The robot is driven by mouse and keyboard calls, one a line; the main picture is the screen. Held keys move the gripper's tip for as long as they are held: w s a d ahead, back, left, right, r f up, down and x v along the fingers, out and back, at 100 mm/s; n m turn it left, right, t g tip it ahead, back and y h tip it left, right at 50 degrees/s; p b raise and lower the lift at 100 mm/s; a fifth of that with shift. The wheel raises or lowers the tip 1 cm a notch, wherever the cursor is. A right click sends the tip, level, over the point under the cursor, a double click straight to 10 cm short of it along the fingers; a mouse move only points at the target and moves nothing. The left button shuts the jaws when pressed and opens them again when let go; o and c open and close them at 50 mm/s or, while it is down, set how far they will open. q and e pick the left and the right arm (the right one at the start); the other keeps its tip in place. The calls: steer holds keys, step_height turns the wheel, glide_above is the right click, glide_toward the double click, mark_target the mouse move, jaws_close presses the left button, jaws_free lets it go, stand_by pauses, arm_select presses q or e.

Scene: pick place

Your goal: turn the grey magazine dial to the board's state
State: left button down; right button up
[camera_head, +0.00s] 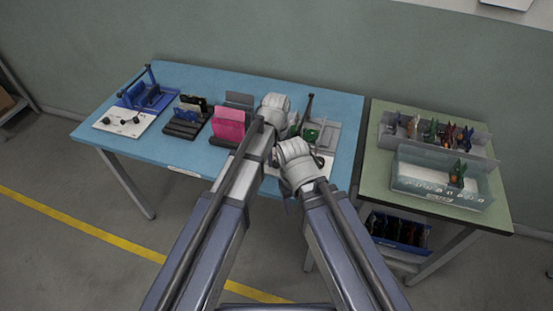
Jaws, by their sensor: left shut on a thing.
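A grey station (326,133) stands at the right end of the blue table, with a dark upright post and a green part in it. A white board (327,162) with dark marks shows in front of it, partly covered by my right arm. My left gripper (273,122) is at the near left side of this station, shut on what seems to be the grey magazine dial. The dial and the fingertips are hidden behind the wrist. My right gripper (289,140) is just in front of the station, its fingers hidden by its pale wrist.
On the blue table (215,83) stand a pink block (230,124), a black holder (184,126) and a blue station (146,96) with a white board (125,122). A blue crate (400,233) sits below.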

mark_target(276, 162)
arm_select(q)
steer(key=c, duration=0.5)
jaws_free()
steer(key=shift+c, duration=0.2)
steer(key=shift+r, duration=0.15)
step_height(276, 162, up, 8)
steer(key=p, duration=0.8)
steer(key=shift+f, duration=0.2)
